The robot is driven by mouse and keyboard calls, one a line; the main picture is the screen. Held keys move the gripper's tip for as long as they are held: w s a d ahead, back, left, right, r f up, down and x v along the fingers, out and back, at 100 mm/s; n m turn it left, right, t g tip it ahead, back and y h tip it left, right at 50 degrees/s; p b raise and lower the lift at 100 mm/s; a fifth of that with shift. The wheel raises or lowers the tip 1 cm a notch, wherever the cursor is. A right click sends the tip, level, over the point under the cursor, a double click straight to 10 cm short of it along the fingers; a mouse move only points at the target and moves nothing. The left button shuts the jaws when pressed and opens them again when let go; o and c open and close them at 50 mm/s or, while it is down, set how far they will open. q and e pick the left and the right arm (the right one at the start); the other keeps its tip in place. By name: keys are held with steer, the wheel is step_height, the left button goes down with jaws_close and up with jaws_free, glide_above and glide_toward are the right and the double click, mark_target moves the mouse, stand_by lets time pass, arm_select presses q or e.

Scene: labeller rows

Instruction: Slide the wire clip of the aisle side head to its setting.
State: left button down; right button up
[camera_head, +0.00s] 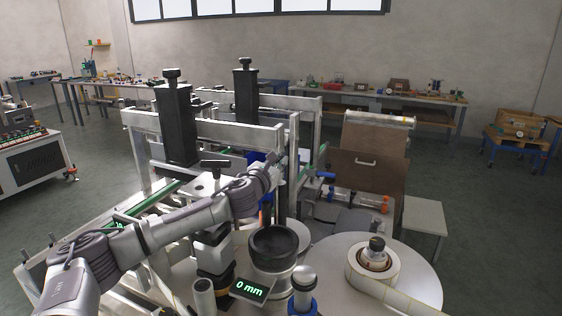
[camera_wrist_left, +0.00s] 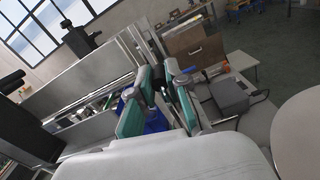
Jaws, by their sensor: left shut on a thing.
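Two black column heads with top knobs stand on the labeller frame in the head view, a nearer one (camera_head: 175,125) and a farther one (camera_head: 245,98). My left arm reaches in from the left, and my left gripper (camera_head: 277,178) is at the upright post by the frame's right end. In the left wrist view its teal-padded fingers (camera_wrist_left: 158,95) are closed in on a small dark piece, seemingly the wire clip, mostly hidden between them. A small display (camera_head: 251,289) reads 0 mm. My right gripper is not in view.
A round pale table (camera_head: 420,275) carries a label roll (camera_head: 372,262). A black bowl-like part (camera_head: 274,245) stands below my wrist. A brown panel with a handle (camera_head: 366,160) and a small white table (camera_head: 424,228) are to the right.

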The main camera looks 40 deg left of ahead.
arm_select(q)
steer(key=c, duration=1.2)
jaws_free()
steer(key=shift+r, duration=0.1)
steer(key=shift+c, duration=0.2)
steer(key=shift+o, duration=0.5)
steer(key=shift+d, duration=0.1)
steer(key=shift+r, duration=0.1)
step_height(320, 180, up, 10)
steer(key=shift+f, duration=0.1)
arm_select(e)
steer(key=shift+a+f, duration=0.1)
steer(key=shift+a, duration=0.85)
